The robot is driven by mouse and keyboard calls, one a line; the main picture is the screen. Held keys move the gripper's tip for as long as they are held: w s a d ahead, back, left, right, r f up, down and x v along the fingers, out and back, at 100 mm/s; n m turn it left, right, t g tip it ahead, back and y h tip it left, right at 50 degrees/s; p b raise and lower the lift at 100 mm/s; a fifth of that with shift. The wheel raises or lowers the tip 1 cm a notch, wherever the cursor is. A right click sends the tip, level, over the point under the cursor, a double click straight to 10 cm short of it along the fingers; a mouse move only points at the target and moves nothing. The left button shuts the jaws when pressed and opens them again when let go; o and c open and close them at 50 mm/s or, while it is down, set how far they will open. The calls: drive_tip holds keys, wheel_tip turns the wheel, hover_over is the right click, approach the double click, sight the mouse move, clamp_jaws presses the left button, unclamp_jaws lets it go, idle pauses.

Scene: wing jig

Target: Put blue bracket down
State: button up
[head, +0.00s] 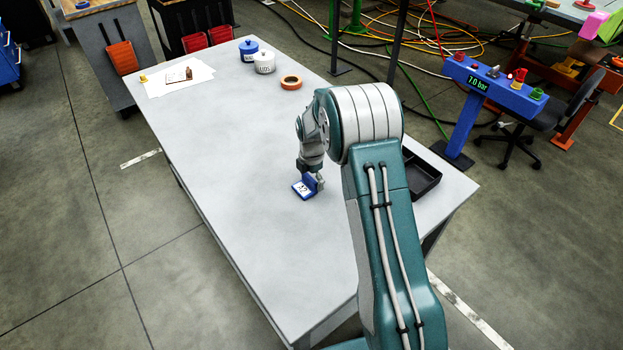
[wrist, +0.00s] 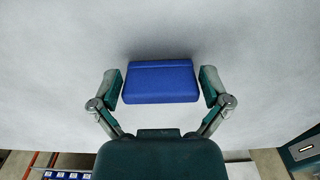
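In the wrist view the blue bracket (wrist: 160,82) sits between the two fingers of my gripper (wrist: 161,87). Narrow gaps show beside the bracket, clearest on the right, so the fingers look slightly open around it. In the head view my gripper (head: 314,182) is low at the bracket, partly hidden by my arm.
A black tray (head: 424,178) lies on the table (head: 225,150) right of my arm, partly hidden. The table left of the bracket is clear.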

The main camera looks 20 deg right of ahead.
drive_tip(key=shift+r, duration=0.15)
drive_tip(key=s+r+m+t, duration=0.1)
drive_tip(key=s+r+m, duration=0.15)
drive_tip(key=r, duration=0.85)
drive_tip(key=s+r+m, duration=0.2)
drive_tip(key=s+r, duration=0.2)
drive_tip(key=r, duration=0.6)
drive_tip(key=s+a+r+m+t, duration=0.1)
drive_tip(key=s+r+m+t, duration=0.1)
drive_tip(key=s+r+m, duration=0.45)
drive_tip(key=s+a+r+m+t, duration=0.1)
drive_tip(key=s+r+m, duration=0.25)
drive_tip(key=s, duration=0.65)
drive_tip(key=s+f+m+t, duration=0.1)
drive_tip(key=s+f+m, duration=0.1)
drive_tip(key=s+m, duration=0.6)
drive_tip(key=shift+s+t, duration=0.3)
drive_tip(key=shift+s, duration=1.25)
drive_tip(key=shift+a, duration=0.1)
